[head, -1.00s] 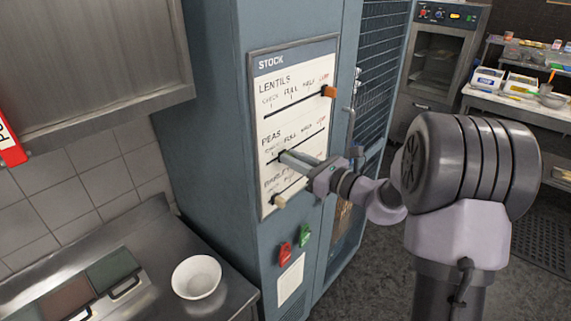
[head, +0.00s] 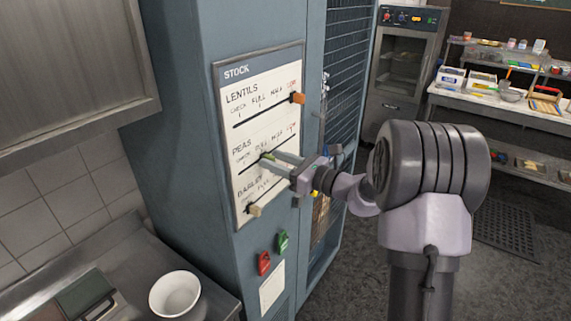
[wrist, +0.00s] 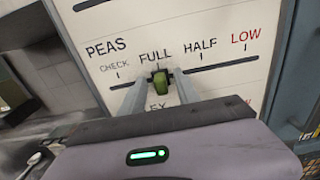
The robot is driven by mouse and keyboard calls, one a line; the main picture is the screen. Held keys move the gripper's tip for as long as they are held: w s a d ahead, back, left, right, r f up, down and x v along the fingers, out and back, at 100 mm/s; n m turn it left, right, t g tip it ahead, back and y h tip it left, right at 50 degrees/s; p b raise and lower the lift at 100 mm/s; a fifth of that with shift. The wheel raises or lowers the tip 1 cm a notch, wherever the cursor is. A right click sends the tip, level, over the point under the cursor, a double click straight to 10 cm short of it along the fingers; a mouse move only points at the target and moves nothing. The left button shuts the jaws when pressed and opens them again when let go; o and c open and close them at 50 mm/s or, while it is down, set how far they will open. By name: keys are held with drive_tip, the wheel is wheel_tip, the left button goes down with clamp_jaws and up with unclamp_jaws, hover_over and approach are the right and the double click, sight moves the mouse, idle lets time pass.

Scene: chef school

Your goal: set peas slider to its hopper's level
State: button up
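The STOCK board (head: 285,60) on the blue cabinet has LENTILS, PEAS and BARLEY rows, each with a slot. The peas slider, a green knob (wrist: 160,89), is at the FULL mark in the wrist view; CHECK is to its left, HALF and LOW to its right. My gripper (head: 266,158) reaches in from the right, with one finger on each side of the knob, seemingly closed on it. The orange lentils knob (head: 298,97) is at the LOW end. The cream barley knob (head: 255,210) is at the left end. I cannot make out the peas hopper or its level.
Red (head: 264,263) and green (head: 283,241) handles are below the board. A white bowl (head: 175,293) stands on the steel counter at lower left. A mesh-fronted section (head: 350,60) is right of the board. Shelves with boxes are at far right.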

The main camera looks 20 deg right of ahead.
drive_tip(key=v, duration=1.7)
drive_tip(key=shift+b, duration=0.45)
drive_tip(key=shift+r, duration=0.1)
